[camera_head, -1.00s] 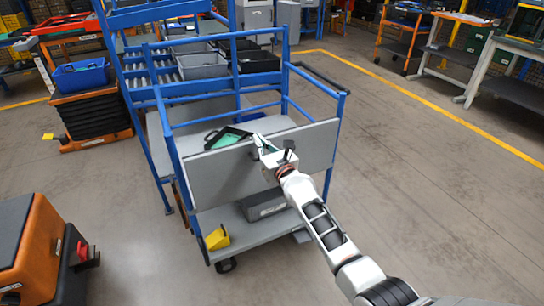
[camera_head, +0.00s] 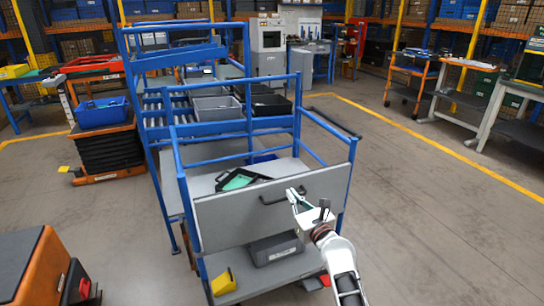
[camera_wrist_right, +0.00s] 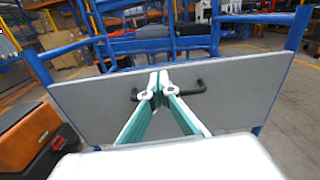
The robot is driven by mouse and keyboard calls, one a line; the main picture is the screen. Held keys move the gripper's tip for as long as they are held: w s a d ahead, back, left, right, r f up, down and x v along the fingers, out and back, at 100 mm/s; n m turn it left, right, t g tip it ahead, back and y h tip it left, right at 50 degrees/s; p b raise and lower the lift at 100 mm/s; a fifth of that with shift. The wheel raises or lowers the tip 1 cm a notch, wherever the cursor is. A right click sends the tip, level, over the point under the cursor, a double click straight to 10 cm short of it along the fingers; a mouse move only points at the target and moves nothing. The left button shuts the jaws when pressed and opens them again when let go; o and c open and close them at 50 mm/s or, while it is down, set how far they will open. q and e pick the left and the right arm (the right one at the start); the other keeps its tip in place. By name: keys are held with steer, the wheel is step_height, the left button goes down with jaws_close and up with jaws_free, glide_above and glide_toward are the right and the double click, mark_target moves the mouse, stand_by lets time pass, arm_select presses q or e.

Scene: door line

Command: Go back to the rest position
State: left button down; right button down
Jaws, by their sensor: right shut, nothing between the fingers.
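My right gripper (camera_head: 291,192) is shut and empty, in front of the grey panel (camera_head: 225,222) of the blue-framed cart. In the right wrist view the fingertips (camera_wrist_right: 160,82) are together, with the grey panel (camera_wrist_right: 85,105) behind them. A black handle (camera_head: 270,201) on the panel is just left of the fingertips in the head view. In the wrist view the handle (camera_wrist_right: 192,89) shows on both sides of the fingers, which hide its middle. I cannot tell whether they touch it. My left gripper is not in view.
A black tray with a green item (camera_head: 238,180) lies on the cart's upper shelf. A grey box (camera_head: 276,249) and a yellow bin (camera_head: 223,282) are on its lower shelf. An orange and black unit (camera_head: 35,268) stands at left. The floor (camera_head: 440,220) at right is clear.

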mark_target(272, 184)
steer(key=a, duration=0.1)
steer(key=s+a, duration=0.1)
steer(key=a, duration=0.1)
steer(key=shift+a+f+m, duration=0.15)
steer(key=shift+a+m, duration=0.05)
steer(key=shift+m, duration=0.2)
steer(key=shift+y, duration=0.3)
steer(key=shift+a+r+x, duration=0.1)
steer(key=shift+r+x, duration=0.1)
steer(key=shift+x, duration=1)
steer(key=shift+a+r+x, duration=0.15)
steer(key=shift+r+x, duration=0.1)
steer(key=shift+x, duration=0.95)
steer(key=shift+a+r+x, duration=0.1)
steer(key=shift+r+x, duration=0.1)
steer(key=shift+x, duration=1)
steer(key=shift+w+d+f, duration=0.25)
steer(key=shift+w+f, duration=0.15)
steer(key=shift+f, duration=0.05)
